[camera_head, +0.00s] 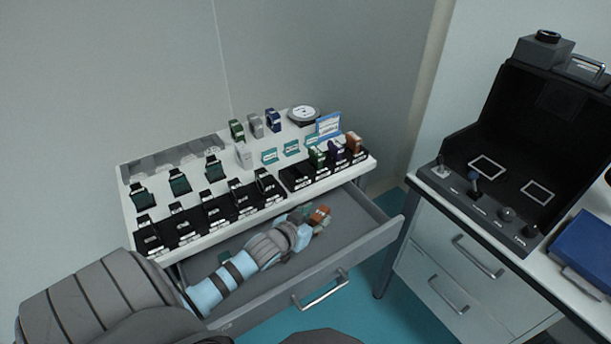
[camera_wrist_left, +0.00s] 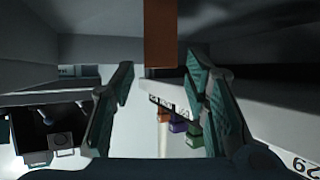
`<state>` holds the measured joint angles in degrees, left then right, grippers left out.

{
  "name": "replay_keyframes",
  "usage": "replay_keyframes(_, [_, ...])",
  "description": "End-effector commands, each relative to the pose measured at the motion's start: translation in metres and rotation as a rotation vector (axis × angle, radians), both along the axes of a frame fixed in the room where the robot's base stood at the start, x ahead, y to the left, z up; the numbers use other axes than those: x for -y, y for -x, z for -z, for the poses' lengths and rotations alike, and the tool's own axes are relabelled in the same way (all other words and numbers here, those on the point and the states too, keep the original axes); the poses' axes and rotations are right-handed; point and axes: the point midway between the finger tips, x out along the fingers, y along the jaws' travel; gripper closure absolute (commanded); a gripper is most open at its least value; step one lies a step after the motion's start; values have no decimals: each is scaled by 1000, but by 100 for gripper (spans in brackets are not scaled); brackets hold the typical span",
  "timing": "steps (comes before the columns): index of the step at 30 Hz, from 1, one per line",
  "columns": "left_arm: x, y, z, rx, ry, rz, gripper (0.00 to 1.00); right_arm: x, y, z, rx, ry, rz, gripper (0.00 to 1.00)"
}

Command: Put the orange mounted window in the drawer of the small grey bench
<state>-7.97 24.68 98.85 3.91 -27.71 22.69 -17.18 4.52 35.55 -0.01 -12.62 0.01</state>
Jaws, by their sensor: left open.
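The orange mounted window (camera_head: 320,213) is in the open drawer (camera_head: 375,238) of the small grey bench (camera_head: 130,213), at my left gripper's tips. In the left wrist view the orange piece (camera_wrist_left: 160,35) shows at the top, between and just beyond the two fingertips, with a gap on either side. My left gripper (camera_head: 310,222) is open and reaches down into the drawer. It also shows in the left wrist view (camera_wrist_left: 161,62). Whether the window rests flat on the drawer floor is hard to tell. My right gripper is not in view.
The bench top holds several dark mounts and optics, including an orange-brown one (camera_head: 354,143) at the right end. A round dial (camera_head: 303,114) stands at the back. To the right is a drawer cabinet with a black case (camera_head: 520,150) and a blue box (camera_head: 588,248).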

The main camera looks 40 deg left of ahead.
Motion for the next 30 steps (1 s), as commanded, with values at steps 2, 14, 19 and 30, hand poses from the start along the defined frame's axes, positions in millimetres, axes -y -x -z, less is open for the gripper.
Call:
replay_keyframes(2, [1, 17, -12, -3, -4, 2, 58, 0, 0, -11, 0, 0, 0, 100])
replay_keyframes(14, [6, 52, -26, 1, 0, 0, 58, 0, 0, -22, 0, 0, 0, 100])
replay_keyframes(19, [6, 52, -25, 0, 0, -1, 58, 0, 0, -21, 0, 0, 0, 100])
replay_keyframes(30, [6, 51, -40, 0, 0, -1, 58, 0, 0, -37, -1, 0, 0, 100])
